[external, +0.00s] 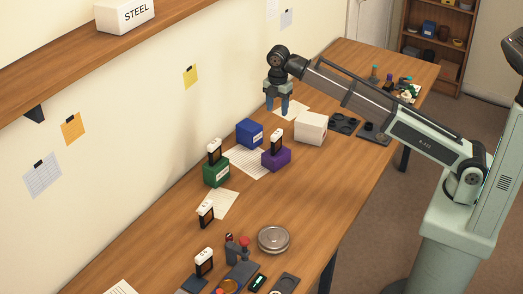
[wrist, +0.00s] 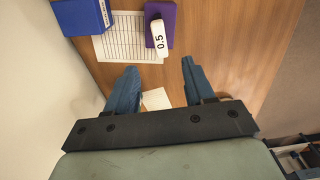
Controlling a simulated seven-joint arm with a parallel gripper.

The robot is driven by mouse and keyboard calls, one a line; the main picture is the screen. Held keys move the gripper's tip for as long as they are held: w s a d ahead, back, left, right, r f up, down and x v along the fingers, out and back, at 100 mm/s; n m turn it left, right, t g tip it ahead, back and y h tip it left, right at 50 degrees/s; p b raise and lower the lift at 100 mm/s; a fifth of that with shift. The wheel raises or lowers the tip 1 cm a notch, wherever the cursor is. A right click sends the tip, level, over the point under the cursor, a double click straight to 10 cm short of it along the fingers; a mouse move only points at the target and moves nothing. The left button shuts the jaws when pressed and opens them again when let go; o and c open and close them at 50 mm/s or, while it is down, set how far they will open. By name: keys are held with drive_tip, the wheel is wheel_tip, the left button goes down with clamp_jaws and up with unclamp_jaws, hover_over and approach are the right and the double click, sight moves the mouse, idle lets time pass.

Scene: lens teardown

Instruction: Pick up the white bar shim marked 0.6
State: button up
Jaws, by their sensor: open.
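Several white bar shims with dark lower parts stand in the external view. One shim (external: 277,135) is on a purple block (external: 276,158); its top reads 0.5 in the wrist view (wrist: 159,38). Another shim (external: 214,146) is on a green block (external: 216,172). One shim (external: 206,207) stands on the table left of centre, and another (external: 204,256) stands at the front. Their marks are too small to read, so I cannot tell which is 0.6. My gripper (external: 277,110) is open and empty, above the table beyond the purple block; its fingers show in the wrist view (wrist: 159,66).
A blue block (external: 249,133) and a white box (external: 310,128) flank the purple block. A round metal dish (external: 273,239) and small tools lie at the front. Dark trays (external: 343,123) lie farther back. The wall and shelf (external: 60,60) bound the left side.

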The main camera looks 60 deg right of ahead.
drive_tip(key=s+a+f+n, duration=0.2)
drive_tip(key=s+a, duration=0.2)
drive_tip(key=a, duration=1)
drive_tip(key=s+a+f+n+g, duration=0.1)
drive_tip(key=s+a+f+n, duration=0.2)
drive_tip(key=a, duration=1)
drive_tip(key=s+a+f+n, duration=0.15)
drive_tip(key=s+a, duration=0.45)
drive_tip(key=a, duration=0.8)
drive_tip(key=m+t+y, duration=0.1)
drive_tip(key=m+y, duration=0.4)
drive_tip(key=m, duration=0.3)
approach(203, 253)
drive_tip(key=x, duration=1.2)
drive_tip(key=shift+a+f, duration=0.1)
clamp_jaws()
